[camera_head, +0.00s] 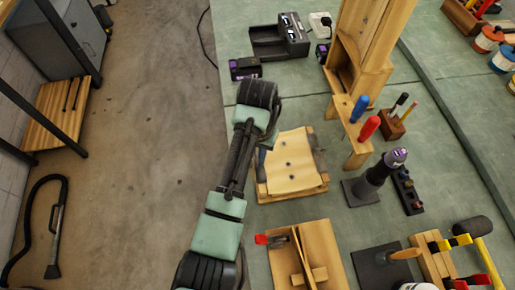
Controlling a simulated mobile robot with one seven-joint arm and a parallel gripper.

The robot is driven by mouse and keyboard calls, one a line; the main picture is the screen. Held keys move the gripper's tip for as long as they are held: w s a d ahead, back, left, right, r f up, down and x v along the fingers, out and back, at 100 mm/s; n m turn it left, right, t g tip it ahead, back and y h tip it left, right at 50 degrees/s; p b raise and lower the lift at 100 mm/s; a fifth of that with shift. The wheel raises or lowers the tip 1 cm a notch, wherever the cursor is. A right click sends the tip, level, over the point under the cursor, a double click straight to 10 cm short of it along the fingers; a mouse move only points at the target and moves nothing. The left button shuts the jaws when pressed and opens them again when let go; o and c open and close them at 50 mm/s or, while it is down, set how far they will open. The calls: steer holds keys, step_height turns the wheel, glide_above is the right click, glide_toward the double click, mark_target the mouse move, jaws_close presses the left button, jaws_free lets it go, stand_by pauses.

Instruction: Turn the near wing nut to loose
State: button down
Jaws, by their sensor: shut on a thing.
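A light wooden board (291,176) with a few small dark spots lies on the green bench, with a grey strip along its left and right edges. My arm rises from the bottom, bends at the top and comes down at the board's left edge. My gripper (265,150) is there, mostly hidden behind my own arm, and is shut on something. The near wing nut cannot be made out; the spot at my fingertips is covered by the arm.
A wooden tray with a red-handled tool (270,240) stands in front of the board. A purple-topped dark tool (378,172) and a wooden stand (357,70) with screwdrivers are to the right. Black boxes (283,40) are behind.

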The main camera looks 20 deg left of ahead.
steer(key=shift+w+n+p, duration=0.1)
steer(key=shift+n+p, duration=1.25)
steer(key=shift+n, duration=0.45)
steer(key=c, duration=0.9)
jaws_free()
steer(key=shift+o, duration=0.2)
step_height(320, 180, up, 13)
steer(key=p, duration=0.3)
